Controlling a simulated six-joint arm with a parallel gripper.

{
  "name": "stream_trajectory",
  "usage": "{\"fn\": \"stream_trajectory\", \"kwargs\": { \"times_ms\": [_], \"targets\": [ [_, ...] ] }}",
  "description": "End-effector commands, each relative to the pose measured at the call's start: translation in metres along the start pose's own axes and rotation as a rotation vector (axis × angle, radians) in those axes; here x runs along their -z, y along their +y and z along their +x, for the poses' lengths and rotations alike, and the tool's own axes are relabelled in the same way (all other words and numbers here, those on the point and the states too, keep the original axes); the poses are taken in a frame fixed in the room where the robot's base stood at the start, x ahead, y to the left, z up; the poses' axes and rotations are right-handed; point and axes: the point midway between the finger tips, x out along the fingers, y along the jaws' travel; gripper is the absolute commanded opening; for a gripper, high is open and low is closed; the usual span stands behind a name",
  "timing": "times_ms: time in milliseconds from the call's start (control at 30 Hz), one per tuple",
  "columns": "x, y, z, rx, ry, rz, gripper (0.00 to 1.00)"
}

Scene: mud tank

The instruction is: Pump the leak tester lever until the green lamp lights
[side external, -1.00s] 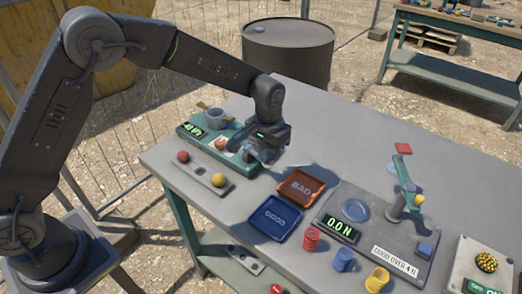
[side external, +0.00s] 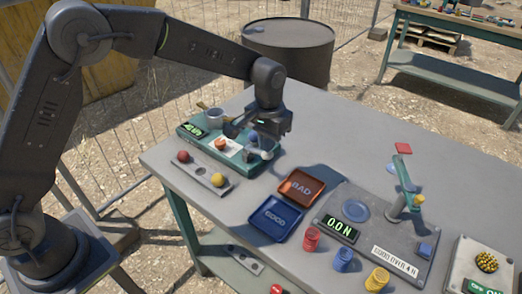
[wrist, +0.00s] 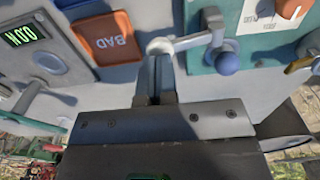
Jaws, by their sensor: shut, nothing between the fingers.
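The leak tester (side external: 212,148) is a green box at the table's back left, with a small lit green readout (side external: 194,130) and an orange knob (side external: 221,144). Its grey lever (wrist: 190,42) runs sideways in the wrist view and ends in a pale round knob (wrist: 160,46). A blue ball (wrist: 227,62) is beside its pivot; it also shows in the side view (side external: 253,137). My gripper (wrist: 159,62) is shut and empty, its fingertips right by the lever's knob. I cannot tell whether they touch. I cannot make out a lit green lamp.
An orange BAD tray (side external: 317,190) and a blue GOOD tray (side external: 292,215) lie right of the tester. A rack (side external: 195,173) with a red and a yellow ball is in front. A grey force-test plate (side external: 330,222) reads 0.0 N. The table's back middle is clear.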

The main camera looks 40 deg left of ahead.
Motion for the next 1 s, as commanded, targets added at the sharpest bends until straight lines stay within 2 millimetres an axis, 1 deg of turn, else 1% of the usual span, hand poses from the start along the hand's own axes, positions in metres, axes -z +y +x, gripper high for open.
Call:
{"fn": "stream_trajectory", "kwargs": {
  "times_ms": [433,1000],
  "targets": [
    [0.000,0.000,0.001,0.000,0.000,0.000,0.00],
    [0.000,0.000,0.023,0.001,-0.002,0.000,0.00]
  ]
}}
